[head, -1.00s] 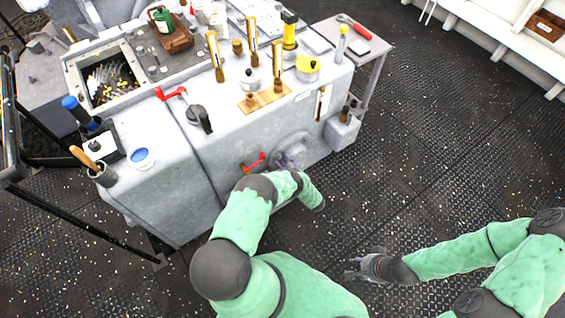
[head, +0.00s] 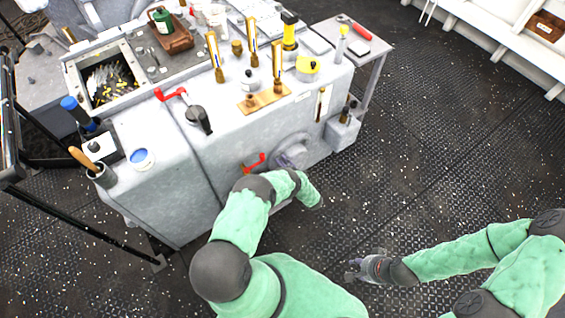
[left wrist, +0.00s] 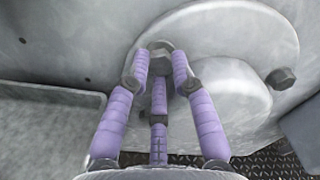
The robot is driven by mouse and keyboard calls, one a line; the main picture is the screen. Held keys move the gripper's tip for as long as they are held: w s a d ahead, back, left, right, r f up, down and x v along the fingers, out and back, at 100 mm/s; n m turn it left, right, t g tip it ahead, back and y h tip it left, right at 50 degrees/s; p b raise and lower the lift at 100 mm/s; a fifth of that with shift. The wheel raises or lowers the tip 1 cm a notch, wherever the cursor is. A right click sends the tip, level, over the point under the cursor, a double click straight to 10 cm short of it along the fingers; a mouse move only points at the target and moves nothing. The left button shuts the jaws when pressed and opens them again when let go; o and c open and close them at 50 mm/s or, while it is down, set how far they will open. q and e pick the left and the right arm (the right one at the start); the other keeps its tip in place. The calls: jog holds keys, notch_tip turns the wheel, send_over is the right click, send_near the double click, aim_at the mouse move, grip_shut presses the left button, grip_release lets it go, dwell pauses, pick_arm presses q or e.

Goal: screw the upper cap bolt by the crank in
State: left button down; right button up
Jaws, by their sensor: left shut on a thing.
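A round grey cap (left wrist: 245,90) is on the side of the grey housing, beside a red crank (head: 254,163). In the left wrist view a hex-headed cap bolt (left wrist: 160,47) sits at the cap's upper-left rim. My left gripper's purple fingers (left wrist: 163,75) are closed around this bolt's head. A second bolt (left wrist: 281,78) sits at the right of the cap, apart from the fingers.
Tools and cups stand on the housing top (head: 170,175). A second red-handled lever (head: 172,94) is on top. A small grey box (head: 342,132) is right of the cap, near a side table (head: 375,50). The dark deck (head: 430,150) to the right is clear.

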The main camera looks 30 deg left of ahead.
pick_arm(q)
jog(key=shift+r+m, duration=0.15)
jog(key=shift+m, duration=3.15)
jog(key=shift+w, duration=0.1)
jog(key=c, duration=1.1)
grip_release()
jog(key=shift+o, duration=0.2)
jog(key=shift+s+d, duration=0.2)
jog(key=shift+d, duration=0.3)
jog(key=v, duration=1.1)
